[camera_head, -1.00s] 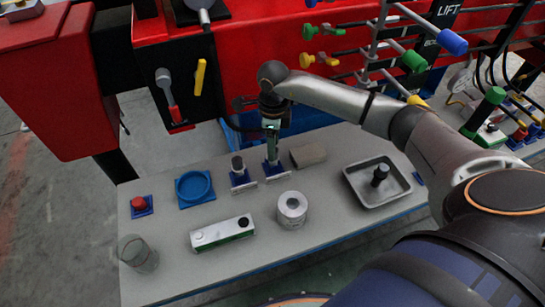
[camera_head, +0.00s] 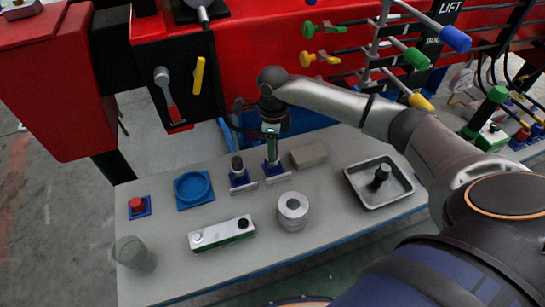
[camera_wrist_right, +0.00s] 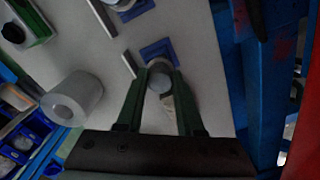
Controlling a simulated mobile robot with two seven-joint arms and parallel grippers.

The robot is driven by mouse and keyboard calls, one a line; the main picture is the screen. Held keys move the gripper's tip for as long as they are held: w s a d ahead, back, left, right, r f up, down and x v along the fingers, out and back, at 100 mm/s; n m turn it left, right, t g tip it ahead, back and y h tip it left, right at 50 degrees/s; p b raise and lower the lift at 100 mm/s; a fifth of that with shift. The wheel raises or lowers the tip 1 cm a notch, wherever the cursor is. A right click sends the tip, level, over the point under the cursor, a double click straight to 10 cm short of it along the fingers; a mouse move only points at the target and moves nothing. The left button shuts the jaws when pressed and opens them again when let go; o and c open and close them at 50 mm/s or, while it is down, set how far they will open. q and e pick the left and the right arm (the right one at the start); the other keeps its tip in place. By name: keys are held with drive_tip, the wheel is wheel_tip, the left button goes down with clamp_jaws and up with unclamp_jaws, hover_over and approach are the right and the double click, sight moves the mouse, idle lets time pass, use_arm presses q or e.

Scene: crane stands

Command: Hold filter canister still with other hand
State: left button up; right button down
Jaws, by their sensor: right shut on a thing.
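My right gripper (camera_head: 271,160) points down over the back middle of the table. In the right wrist view its green fingers (camera_wrist_right: 161,76) are closed around a small grey-topped cylinder (camera_wrist_right: 158,82) that stands upright on a blue square base (camera_wrist_right: 158,50). A similar capped cylinder on a blue base (camera_head: 238,172) stands just left of it. A pale ring-shaped cylinder with a hole in its top (camera_head: 292,210) stands apart in front; it also shows in the right wrist view (camera_wrist_right: 72,98). I cannot tell for sure which cylinder is the filter canister. My left gripper is not in view.
The grey table (camera_head: 165,285) also holds a blue ring dish (camera_head: 194,187), a red button (camera_head: 138,207), a white-green box (camera_head: 222,233), a clear cup (camera_head: 134,255), a tan block (camera_head: 309,155) and a metal tray (camera_head: 355,190). Red machinery with levers (camera_head: 420,60) stands behind.

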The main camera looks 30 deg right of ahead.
drive_tip(key=shift+r, duration=0.1)
drive_tip(key=shift+r+p, duration=2.1)
drive_tip(key=shift+r, duration=0.85)
drive_tip(key=shift+s+d, duration=0.1)
